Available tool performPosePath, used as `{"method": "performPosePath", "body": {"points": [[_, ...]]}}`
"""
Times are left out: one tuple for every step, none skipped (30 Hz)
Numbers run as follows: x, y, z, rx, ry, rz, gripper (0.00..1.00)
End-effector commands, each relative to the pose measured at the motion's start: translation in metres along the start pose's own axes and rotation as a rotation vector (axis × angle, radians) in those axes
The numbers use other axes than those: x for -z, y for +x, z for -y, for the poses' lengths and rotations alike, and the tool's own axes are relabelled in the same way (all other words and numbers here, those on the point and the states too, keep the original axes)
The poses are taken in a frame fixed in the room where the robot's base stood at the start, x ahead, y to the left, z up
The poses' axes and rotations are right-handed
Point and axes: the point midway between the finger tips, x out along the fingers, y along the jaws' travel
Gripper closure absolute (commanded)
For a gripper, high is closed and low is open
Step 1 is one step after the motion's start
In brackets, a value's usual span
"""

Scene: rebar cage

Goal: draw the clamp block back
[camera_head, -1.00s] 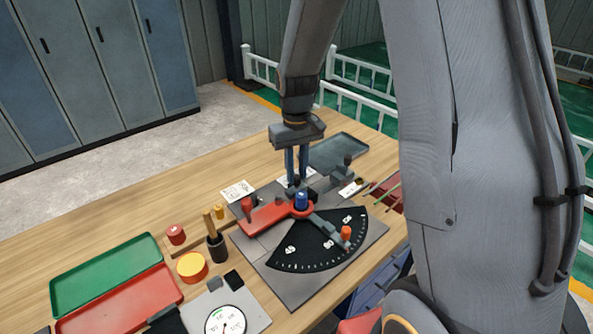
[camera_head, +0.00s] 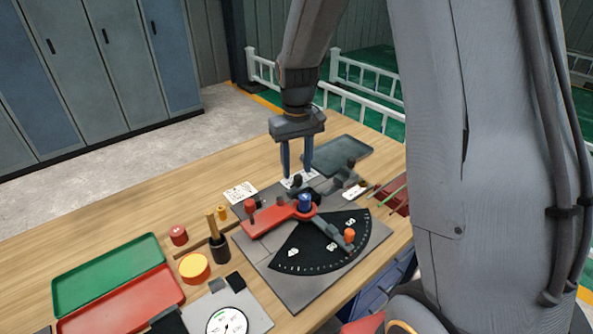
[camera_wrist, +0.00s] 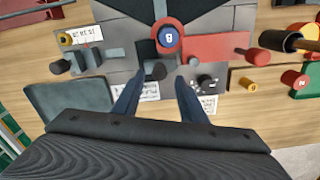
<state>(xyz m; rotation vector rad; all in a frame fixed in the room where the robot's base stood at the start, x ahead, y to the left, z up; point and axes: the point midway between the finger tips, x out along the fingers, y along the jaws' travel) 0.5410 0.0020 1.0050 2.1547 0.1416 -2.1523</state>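A dark block with a black knob, apparently the clamp block, sits beside the blue centre pin (camera_head: 305,202) of the bending plate (camera_head: 300,291). Its knob (camera_head: 297,181) shows in the head view; in the wrist view the knob (camera_wrist: 155,71) lies just beyond the gap between my fingers. My gripper (camera_head: 297,173) is open and empty above the knob, fingers pointing down and apart from it. Both fingers show spread in the wrist view (camera_wrist: 158,88). Whether the block touches the pin cannot be told.
A red arm (camera_head: 276,217) extends left of the pin. A black angle dial (camera_head: 312,250) with an orange knob (camera_head: 349,235) lies in front. Another dark block with a handle (camera_wrist: 76,63) stands nearby. A grey tray (camera_head: 350,147) lies behind; open wood lies left.

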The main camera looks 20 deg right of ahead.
Motion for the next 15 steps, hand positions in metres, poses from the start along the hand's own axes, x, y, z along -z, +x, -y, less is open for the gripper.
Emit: {"method": "performPosePath", "body": {"points": [[0.001, -0.008, 0.000, -0.001, 0.000, -0.005, 0.62], [0.002, -0.013, 0.000, -0.001, 0.000, -0.006, 0.62], [0.002, -0.020, 0.000, -0.001, 0.000, -0.006, 0.62], [0.002, -0.025, 0.000, -0.001, 0.000, -0.006, 0.62], [0.002, -0.030, 0.000, -0.001, 0.000, -0.006, 0.62], [0.002, -0.035, 0.000, -0.001, -0.001, -0.006, 0.62], [0.002, -0.040, 0.000, -0.001, -0.001, -0.006, 0.62], [0.002, -0.044, 0.000, -0.001, -0.001, -0.005, 0.62], [0.002, -0.048, 0.000, 0.000, -0.001, -0.005, 0.62], [0.002, -0.051, 0.001, 0.000, -0.001, -0.004, 0.62], [0.001, -0.053, 0.001, 0.000, -0.001, -0.003, 0.62], [0.001, -0.056, 0.001, 0.000, -0.001, -0.003, 0.62], [0.001, -0.058, 0.001, 0.000, -0.001, -0.003, 0.62], [0.001, -0.059, 0.001, 0.000, -0.001, -0.003, 0.62], [0.001, -0.060, 0.001, 0.000, -0.001, -0.002, 0.62]]}}
